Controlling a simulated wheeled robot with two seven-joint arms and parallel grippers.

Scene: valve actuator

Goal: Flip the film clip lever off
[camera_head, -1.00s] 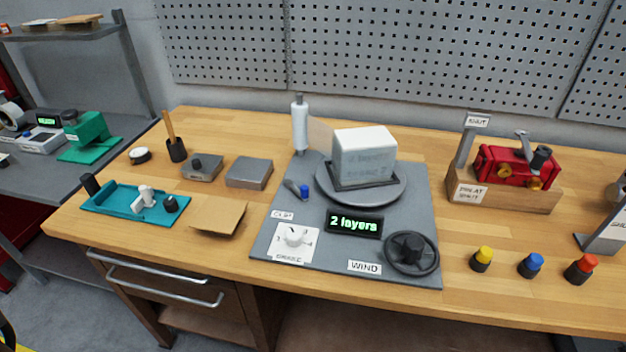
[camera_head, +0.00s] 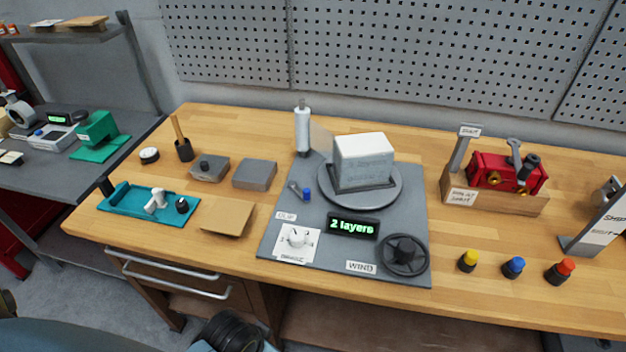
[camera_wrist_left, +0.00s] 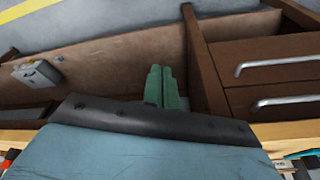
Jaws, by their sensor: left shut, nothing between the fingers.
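The clip lever (camera_head: 298,189) is a small grey lever with a blue knob (camera_head: 307,194). It lies tilted on the grey winding plate (camera_head: 273,238), above the CLIP label (camera_head: 286,215), left of the turntable. A wrapped white box (camera_head: 363,160) sits on the turntable (camera_head: 388,196). The display (camera_head: 352,226) reads "2 layers". My left gripper (camera_wrist_left: 163,87) shows in the left wrist view as green fingers, shut and empty, apart from the lever. In the head view only part of my arm shows at the bottom left, below the bench front. My right gripper is not in view.
A white film roll (camera_head: 303,130) stands behind the lever. Teal fixture (camera_head: 125,204) and grey blocks (camera_head: 255,174) are at left; coloured buttons (camera_head: 513,266) at right.

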